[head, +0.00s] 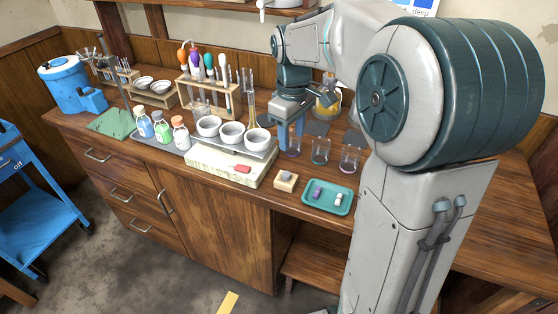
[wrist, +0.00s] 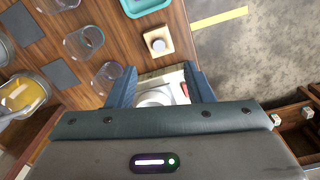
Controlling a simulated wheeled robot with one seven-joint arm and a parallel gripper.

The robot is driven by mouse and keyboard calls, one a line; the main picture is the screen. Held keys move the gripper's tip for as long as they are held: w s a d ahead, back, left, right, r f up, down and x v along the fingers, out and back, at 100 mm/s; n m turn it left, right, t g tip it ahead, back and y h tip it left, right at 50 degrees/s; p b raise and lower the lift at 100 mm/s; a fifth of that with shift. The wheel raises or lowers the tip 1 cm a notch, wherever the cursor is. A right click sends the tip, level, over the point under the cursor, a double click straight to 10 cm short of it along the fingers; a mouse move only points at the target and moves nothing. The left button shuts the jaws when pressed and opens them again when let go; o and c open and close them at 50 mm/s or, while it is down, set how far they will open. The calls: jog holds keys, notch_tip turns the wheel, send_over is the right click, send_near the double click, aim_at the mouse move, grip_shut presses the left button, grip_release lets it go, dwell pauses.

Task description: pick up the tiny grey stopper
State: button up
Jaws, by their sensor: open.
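The tiny grey stopper (head: 287,175) sits on a small pale wooden block (head: 284,187) near the front edge of the bench. In the wrist view the stopper (wrist: 158,45) shows as a grey disc on the block (wrist: 149,33), beyond the fingertips. My gripper (head: 291,137) is above the bench, behind the block and beside the white bowls. In the wrist view its blue fingers (wrist: 160,84) are spread apart. Nothing is held between them; a white bowl (wrist: 155,98) shows below through the gap.
A teal tray (head: 331,209) with small items lies right of the block. A pale slab (head: 212,171) with a red item and a tray of bowls (head: 231,134) stands left. Glass beakers (head: 320,152) stand behind. The bench's front edge is close.

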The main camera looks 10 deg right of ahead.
jog(key=w, duration=0.2)
send_over(286, 174)
jog(key=shift+n, duration=0.4)
jog(key=f, duration=0.8)
jog(key=shift+s+d+f, duration=0.1)
jog(key=shift+d+f, duration=0.3)
jog(key=shift+a+f, duration=0.2)
jog(key=shift+f, duration=1.1)
jog(key=shift+a+f, duration=0.15)
jog(key=shift+f, duration=1.15)
grip_shut()
